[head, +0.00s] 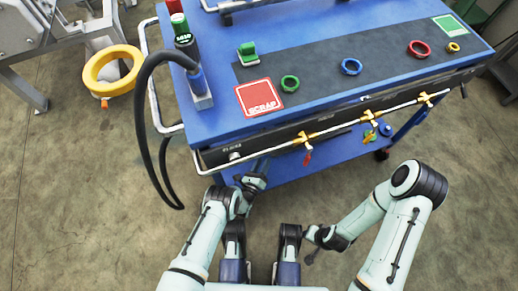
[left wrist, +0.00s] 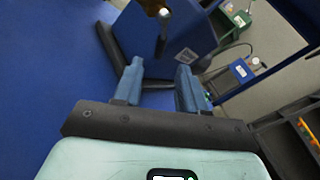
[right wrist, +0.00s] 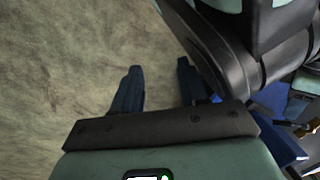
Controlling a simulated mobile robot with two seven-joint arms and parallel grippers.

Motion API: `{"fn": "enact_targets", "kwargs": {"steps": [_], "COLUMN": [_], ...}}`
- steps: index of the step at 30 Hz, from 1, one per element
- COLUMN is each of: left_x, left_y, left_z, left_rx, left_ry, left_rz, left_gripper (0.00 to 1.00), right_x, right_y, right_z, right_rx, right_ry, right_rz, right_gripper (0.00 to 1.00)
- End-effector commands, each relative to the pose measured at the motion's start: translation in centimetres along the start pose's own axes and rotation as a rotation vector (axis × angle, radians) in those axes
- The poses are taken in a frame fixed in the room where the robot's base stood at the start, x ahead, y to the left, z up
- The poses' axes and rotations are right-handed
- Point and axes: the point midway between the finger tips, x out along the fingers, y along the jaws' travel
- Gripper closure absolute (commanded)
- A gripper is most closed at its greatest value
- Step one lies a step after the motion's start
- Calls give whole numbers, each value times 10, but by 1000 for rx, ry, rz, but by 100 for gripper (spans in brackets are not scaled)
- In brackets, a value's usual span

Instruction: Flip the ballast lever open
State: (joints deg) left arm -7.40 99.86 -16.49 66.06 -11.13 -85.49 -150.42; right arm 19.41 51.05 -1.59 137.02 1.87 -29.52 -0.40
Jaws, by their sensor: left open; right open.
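In the left wrist view, a blue box-like unit (left wrist: 195,30) with a pale label stands on a blue surface. A short dark lever (left wrist: 162,34) projects from its face below a brownish fitting; it looks like the ballast lever, but I cannot be sure of its setting. My left gripper (left wrist: 160,68) is open and empty, its two blue fingers pointing at the unit, with the lever beyond the gap between them. In the head view my left gripper (head: 264,166) reaches under the cart's front edge. My right gripper (right wrist: 159,67) is open and empty above bare floor.
The blue cart (head: 310,35) carries a red SCRAP plate (head: 260,98), coloured rings and a black hose (head: 142,120). Brass valves (head: 302,140) line its front pipe above the lower shelf (head: 335,150).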

Motion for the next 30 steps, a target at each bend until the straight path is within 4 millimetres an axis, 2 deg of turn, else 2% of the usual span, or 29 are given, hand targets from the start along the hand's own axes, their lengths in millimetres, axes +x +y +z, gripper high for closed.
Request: {"fn": "enact_targets", "kwargs": {"steps": [5,15,21,28,30], "left_x": [16,64,75,75,75], "left_y": [1,1,1,0,0], "left_z": [-1,-1,0,0,0], "left_rx": [3,3,3,2,2], "left_ry": [-5,-4,-2,-2,-2], "left_rz": [-2,-2,0,0,0], "left_gripper": [59,59,59,59,82], "right_x": [10,30,32,32,32], "right_y": [8,38,45,45,45], "right_z": [12,50,59,60,60], "right_rx": [21,58,68,68,68], "right_ry": [-42,-175,-207,-209,-208], "right_rz": [18,76,89,90,90], "right_gripper": [57,57,57,57,57]}}
